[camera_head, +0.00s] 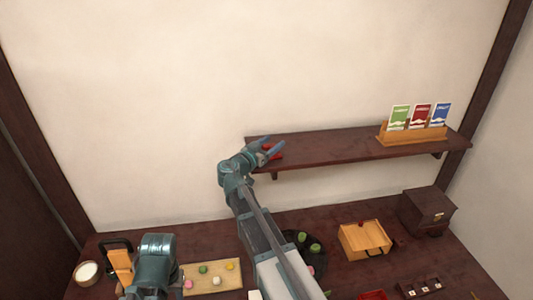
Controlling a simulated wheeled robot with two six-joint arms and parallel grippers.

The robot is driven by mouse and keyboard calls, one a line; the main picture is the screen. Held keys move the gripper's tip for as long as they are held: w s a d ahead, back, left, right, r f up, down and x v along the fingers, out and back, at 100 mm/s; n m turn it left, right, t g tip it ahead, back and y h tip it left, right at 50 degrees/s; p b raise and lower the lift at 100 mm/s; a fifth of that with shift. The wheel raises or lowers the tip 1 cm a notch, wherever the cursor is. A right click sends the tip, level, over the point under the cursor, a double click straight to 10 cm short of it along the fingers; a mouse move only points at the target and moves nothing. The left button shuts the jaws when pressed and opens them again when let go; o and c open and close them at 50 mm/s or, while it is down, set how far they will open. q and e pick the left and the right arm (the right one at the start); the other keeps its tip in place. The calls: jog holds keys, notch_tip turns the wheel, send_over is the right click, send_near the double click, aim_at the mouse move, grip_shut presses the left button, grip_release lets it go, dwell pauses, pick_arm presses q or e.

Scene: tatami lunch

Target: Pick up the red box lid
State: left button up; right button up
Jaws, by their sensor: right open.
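A small red piece, which looks like the red box lid (275,153), lies at the left end of the dark wall shelf (325,147). My right gripper (270,147) is at that shelf end, open, with its fingers around or just above the red piece. The fingers hide part of it, and I cannot tell whether they touch it. Part of my left arm shows at the bottom left, but its gripper fingers do not show.
A wooden card holder (412,135) with three cards stands on the shelf's right. Below, the dark table (340,270) bears a wooden box (352,241), a dark chest (427,210), a board (230,280) with coloured pieces, a dark plate with green items and a white cup (87,271).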

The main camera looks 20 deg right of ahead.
grip_shut()
dwell(0.5)
jog(key=shift+r+p, duration=0.4)
jog(key=shift+p, duration=0.05)
jog(key=v, duration=1.8)
jog(key=shift+f, duration=0.5)
jog(key=shift+a, duration=0.1)
